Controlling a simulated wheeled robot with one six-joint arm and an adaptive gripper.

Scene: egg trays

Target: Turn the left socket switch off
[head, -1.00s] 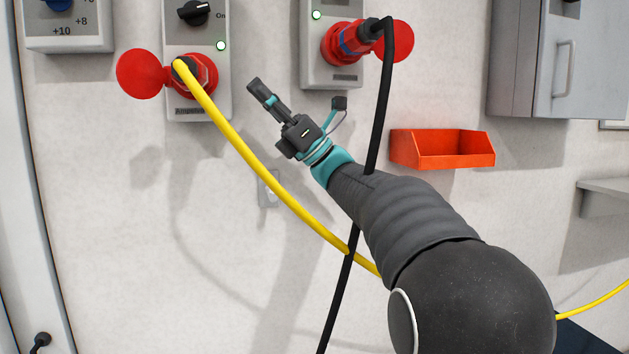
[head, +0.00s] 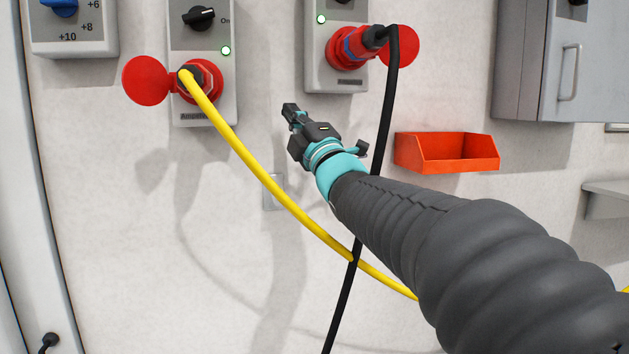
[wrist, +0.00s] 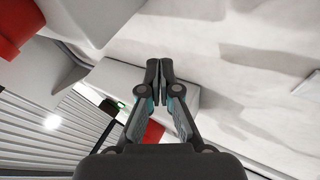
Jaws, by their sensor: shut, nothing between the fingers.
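The left socket (head: 229,93) is a grey wall box with a red connector and a yellow cable plugged in. Its black rotary switch (head: 199,17) is near the top edge of the head view, with "On" printed beside it and a green light (head: 226,50) below. My gripper (head: 290,110) is shut and empty, right of the left socket and lower than the switch, apart from both. In the wrist view my gripper's fingertips (wrist: 159,66) are together.
The right socket box (head: 315,70) has a red plug with a black cable (head: 385,120) hanging near my arm. The yellow cable (head: 240,147) runs down across the wall. An orange bin (head: 447,165) and a grey cabinet (head: 525,60) are to the right.

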